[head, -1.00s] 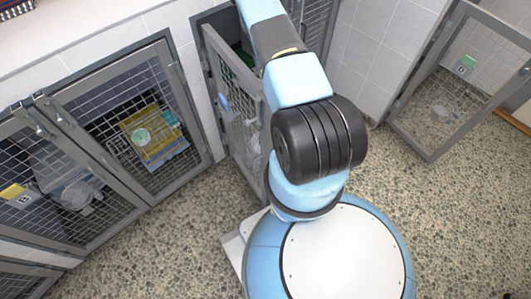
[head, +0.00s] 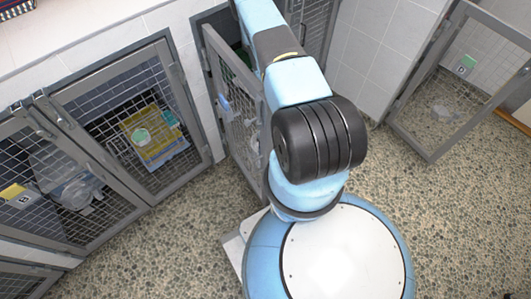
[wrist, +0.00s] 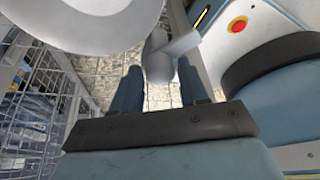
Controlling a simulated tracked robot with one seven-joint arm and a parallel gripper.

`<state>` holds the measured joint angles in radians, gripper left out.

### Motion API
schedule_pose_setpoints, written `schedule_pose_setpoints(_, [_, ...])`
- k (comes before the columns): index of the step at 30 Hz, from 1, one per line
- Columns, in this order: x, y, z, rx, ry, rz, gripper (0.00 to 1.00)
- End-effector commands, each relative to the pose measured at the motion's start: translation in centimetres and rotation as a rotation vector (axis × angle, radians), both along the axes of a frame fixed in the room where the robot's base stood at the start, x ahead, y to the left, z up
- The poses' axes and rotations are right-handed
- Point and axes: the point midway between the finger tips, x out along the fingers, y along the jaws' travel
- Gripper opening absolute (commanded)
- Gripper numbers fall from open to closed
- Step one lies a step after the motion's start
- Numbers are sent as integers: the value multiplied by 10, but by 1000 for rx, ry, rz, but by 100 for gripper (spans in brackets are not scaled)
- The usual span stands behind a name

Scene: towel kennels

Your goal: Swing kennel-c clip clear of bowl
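In the wrist view, a large pale grey round bowl (wrist: 75,22) fills the upper left. A grey clip with a cylindrical part (wrist: 172,57) lies beside it, just beyond and partly between my fingertips. My gripper (wrist: 160,68) has its two blue fingers apart, with floor showing between them. The clip is close to the right finger; I cannot tell whether they touch. In the head view, a mesh door (head: 237,115) in the middle stands swung open, with a pale blue tag whose letter I cannot read. My arm hides the bowl, clip and gripper there.
Closed mesh doors stand at left, one with a yellow B tag (head: 13,192). At right an open mesh door (head: 432,110) shows a green D tag (head: 465,65). Wire mesh (wrist: 45,95) runs along the left in the wrist view. The pebbled floor (head: 150,245) is clear.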

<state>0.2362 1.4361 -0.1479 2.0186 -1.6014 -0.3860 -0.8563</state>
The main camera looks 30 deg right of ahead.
Motion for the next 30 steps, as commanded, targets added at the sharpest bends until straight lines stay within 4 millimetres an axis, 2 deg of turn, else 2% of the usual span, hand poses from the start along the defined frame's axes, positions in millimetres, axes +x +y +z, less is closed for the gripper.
schedule_pose_setpoints(2, [0,0,0,0,0,0,36])
schedule_pose_setpoints(12, [0,0,0,0,0,0,3])
schedule_pose_setpoints(22, [0,1,0,0,1,120,3])
schedule_pose_setpoints(29, [0,1,0,1,3,126,3])
schedule_pose_setpoints(30, [0,1,0,0,3,125,34])
